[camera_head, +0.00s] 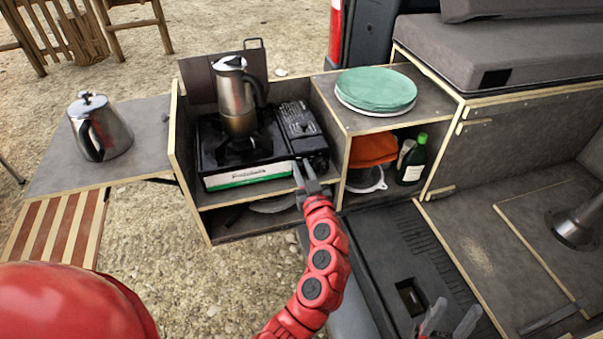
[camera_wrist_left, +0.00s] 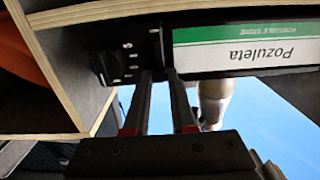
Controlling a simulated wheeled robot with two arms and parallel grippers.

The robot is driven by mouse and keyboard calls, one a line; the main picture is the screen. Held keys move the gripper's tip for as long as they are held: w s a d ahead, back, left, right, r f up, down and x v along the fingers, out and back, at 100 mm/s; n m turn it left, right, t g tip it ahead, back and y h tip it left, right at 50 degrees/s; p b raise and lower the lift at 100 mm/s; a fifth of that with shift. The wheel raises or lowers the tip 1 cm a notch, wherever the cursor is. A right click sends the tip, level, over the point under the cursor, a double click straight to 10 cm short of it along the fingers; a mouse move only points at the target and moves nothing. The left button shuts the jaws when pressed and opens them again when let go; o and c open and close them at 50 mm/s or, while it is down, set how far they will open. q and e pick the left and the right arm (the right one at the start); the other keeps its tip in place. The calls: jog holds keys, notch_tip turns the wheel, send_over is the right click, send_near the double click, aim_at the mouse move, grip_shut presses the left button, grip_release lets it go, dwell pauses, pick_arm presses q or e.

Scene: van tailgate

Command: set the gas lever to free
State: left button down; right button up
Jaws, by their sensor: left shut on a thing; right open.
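The portable gas stove (camera_head: 240,178) stands in the wooden kitchen box, with a green-and-white label on its front. My left gripper (camera_head: 303,168) is at the right end of the stove's front, beside the label. In the left wrist view, which is upside down, its fingertips (camera_wrist_left: 158,74) meet the stove's front between the black knob (camera_wrist_left: 103,64) and the label (camera_wrist_left: 240,48). It is shut on the gas lever, which is small, dark and mostly hidden between the fingers; its setting cannot be read. My right gripper (camera_head: 453,314) is open and empty, low at the right.
A moka pot (camera_head: 235,95) stands on the stove. A steel kettle (camera_head: 100,128) is on the side table at left.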

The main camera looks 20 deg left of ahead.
pick_arm(q)
jog(key=shift+r, duration=0.15)
jog(key=c, duration=0.7)
grip_release()
jog(key=shift+s+d, duration=0.1)
jog(key=b+v, duration=0.3)
jog(key=v, duration=1.4)
jog(key=shift+s+d, duration=0.1)
